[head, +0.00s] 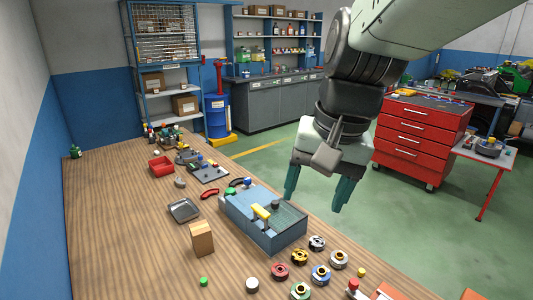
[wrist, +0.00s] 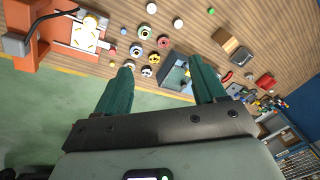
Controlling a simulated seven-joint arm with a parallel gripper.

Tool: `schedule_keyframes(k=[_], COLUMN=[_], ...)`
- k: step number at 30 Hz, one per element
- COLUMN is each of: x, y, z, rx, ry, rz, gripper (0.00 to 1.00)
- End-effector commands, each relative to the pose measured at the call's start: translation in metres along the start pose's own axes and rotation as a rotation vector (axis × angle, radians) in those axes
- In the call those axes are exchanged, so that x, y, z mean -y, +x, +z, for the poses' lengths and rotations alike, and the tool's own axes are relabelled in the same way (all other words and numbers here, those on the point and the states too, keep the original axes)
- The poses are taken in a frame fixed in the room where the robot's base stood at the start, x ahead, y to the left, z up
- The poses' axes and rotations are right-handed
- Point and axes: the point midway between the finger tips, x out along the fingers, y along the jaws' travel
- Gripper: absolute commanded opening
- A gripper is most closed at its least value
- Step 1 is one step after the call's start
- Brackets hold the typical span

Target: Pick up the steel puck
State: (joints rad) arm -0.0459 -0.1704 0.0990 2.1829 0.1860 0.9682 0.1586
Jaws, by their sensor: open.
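A small grey round puck (head: 180,183) lies on the wooden table, between the red bin and the dark tray in the head view. It looks like the steel puck. Pale round pieces (head: 252,285) also lie near the front edge, and I cannot be sure which metal they are. They show at the top of the wrist view (wrist: 178,24). My gripper (head: 315,203) is open and empty, pointing down, high and to the right of the blue box. In the wrist view its green fingers (wrist: 160,64) are spread apart, with no object between them.
A brown block (head: 202,238), dark tray (head: 184,209) and red bin (head: 161,166) stand to the left. The table's left side is clear.

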Motion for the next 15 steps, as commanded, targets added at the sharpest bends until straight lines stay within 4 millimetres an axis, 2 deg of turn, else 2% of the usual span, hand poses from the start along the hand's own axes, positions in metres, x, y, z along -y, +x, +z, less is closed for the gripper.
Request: schedule_keyframes(k=[1,6,11,15], x=[0.01,0.045,0.077,0.103], y=[0.017,0.07,0.13,0.188], z=[-0.011,-0.041,-0.058,-0.064], rx=[0.057,0.227,0.394,0.547], ry=[0.025,0.121,0.225,0.326], rz=[-0.015,-0.072,-0.125,-0.166], gripper=[0.7,0.7,0.7,0.7])
